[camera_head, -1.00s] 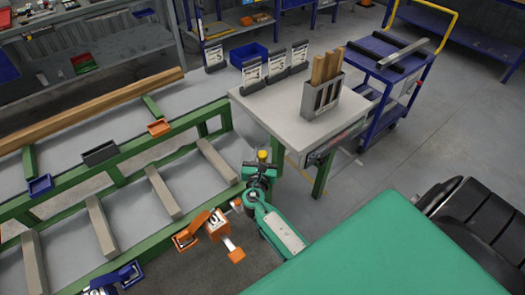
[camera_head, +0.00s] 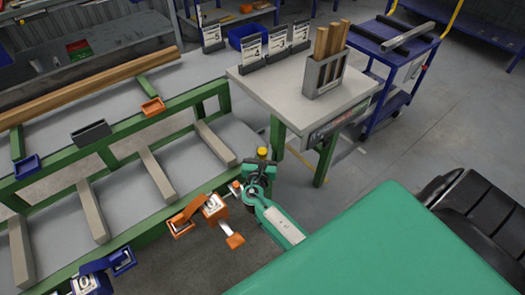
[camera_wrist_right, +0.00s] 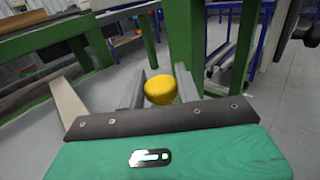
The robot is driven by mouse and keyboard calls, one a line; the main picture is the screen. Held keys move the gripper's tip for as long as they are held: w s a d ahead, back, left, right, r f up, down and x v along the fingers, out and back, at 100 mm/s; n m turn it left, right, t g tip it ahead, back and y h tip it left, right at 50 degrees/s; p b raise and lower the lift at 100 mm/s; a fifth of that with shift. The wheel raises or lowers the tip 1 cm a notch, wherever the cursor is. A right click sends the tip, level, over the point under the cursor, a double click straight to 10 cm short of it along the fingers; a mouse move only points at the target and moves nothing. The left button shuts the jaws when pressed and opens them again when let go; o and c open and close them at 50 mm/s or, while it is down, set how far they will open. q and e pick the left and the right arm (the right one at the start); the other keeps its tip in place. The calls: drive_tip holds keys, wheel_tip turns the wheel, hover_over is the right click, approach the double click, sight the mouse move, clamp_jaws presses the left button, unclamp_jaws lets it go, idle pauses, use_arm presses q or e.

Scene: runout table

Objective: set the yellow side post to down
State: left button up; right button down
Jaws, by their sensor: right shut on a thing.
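The yellow side post shows as a round yellow knob (camera_head: 262,152) at the right end of the green table frame, near the grey table's leg. The rest of the post is hidden by my gripper, so I cannot tell whether it stands up or down. My right gripper (camera_head: 257,166), on a green arm from the lower right, is shut at the post. In the right wrist view the yellow knob (camera_wrist_right: 161,91) sits between the two grey fingers (camera_wrist_right: 160,84), with the dark palm edge below. My left gripper does not show.
An orange fitting (camera_head: 213,209) is close left of my right gripper, and a blue one (camera_head: 92,281) is farther left. The grey-topped table (camera_head: 290,100) with a post holder (camera_head: 324,76) stands just behind. Open floor (camera_head: 420,140) lies to the right.

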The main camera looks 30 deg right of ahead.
drive_tip(key=c, duration=1)
unclamp_jaws()
drive_tip(key=shift+f, duration=0.3)
drive_tip(key=shift+r, duration=0.1)
use_arm(q)
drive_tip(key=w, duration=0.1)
drive_tip(key=b, duration=0.1)
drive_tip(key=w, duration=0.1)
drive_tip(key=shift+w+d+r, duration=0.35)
use_arm(e)
drive_tip(key=v, duration=1.4)
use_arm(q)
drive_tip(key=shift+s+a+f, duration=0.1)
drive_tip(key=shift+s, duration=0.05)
use_arm(e)
drive_tip(key=shift+d, duration=0.1)
